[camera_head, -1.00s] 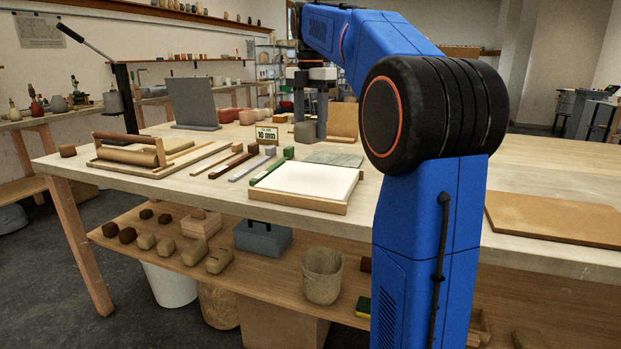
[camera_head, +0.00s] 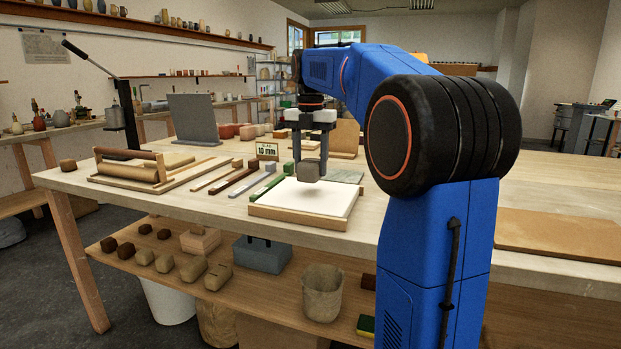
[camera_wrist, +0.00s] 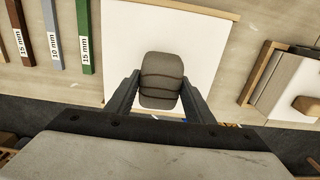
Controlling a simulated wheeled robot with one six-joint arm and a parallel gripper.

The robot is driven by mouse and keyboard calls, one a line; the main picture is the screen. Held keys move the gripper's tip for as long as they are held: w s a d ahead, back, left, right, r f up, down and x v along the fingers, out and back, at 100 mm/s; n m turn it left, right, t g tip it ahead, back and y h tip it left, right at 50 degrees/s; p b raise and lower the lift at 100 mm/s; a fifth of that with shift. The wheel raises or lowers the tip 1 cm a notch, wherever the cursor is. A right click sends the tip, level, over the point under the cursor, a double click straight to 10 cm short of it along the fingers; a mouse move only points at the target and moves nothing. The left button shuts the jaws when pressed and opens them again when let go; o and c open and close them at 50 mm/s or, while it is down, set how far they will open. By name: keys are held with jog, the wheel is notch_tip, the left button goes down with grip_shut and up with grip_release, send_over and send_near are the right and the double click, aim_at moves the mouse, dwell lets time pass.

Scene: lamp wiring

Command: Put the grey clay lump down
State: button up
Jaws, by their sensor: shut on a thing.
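My gripper (camera_head: 310,160) points down over the white-topped board (camera_head: 290,212) near the front of the table. It is shut on the grey clay lump (camera_head: 308,171), which hangs between the fingertips, apart from the board, with a soft shadow under it. In the wrist view the lump (camera_wrist: 161,80) is a rounded grey block with dark lines across it. Both fingers press its sides, and the white surface (camera_wrist: 122,45) lies behind it.
A 10 mm sign (camera_head: 267,151) stands behind. A brown board (camera_head: 560,235) lies at the right. Bare tabletop shows at the back right.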

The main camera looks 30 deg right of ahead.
aim_at(311, 177)
jog(key=shift+f, duration=1.9)
jog(key=shift+f, duration=0.1)
jog(key=o, duration=1.6)
jog(key=shift+o, duration=0.2)
notch_tip(311, 177, up, 12)
jog(key=shift+r, duration=0.1)
